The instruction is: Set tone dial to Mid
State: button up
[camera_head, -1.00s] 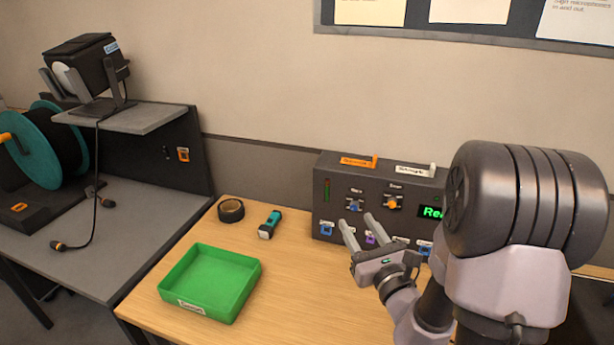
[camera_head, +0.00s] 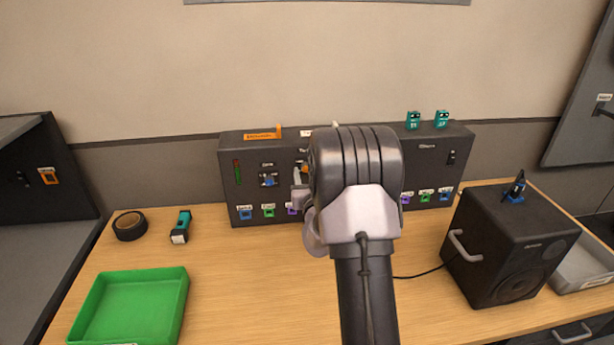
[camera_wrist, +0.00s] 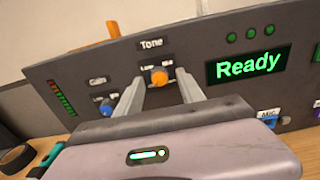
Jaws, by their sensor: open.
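The tone dial is an orange knob (camera_wrist: 159,77) under a "Tone" label in the wrist view. Small labels sit above it on both sides. In the head view only a bit of the orange knob (camera_head: 305,168) shows beside my arm. My gripper (camera_wrist: 160,88) is open, with one finger on each side of the knob. I cannot tell whether the fingers touch it. The dial is on the front of a dark console (camera_head: 243,200), largely hidden by my arm in the head view.
A green "Ready" display (camera_wrist: 246,66) and a blue knob (camera_wrist: 106,107) flank the dial. Coloured sockets line the console's lower edge. A black speaker (camera_head: 510,250) stands at right. A green tray (camera_head: 130,305), tape roll (camera_head: 129,226) and teal flashlight (camera_head: 182,226) lie at left.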

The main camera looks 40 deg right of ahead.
jog(key=shift+w+d, duration=0.25)
jog(key=shift+w, duration=0.3)
grip_shut()
jog(key=shift+r+p, duration=0.1)
jog(key=shift+p, duration=0.3)
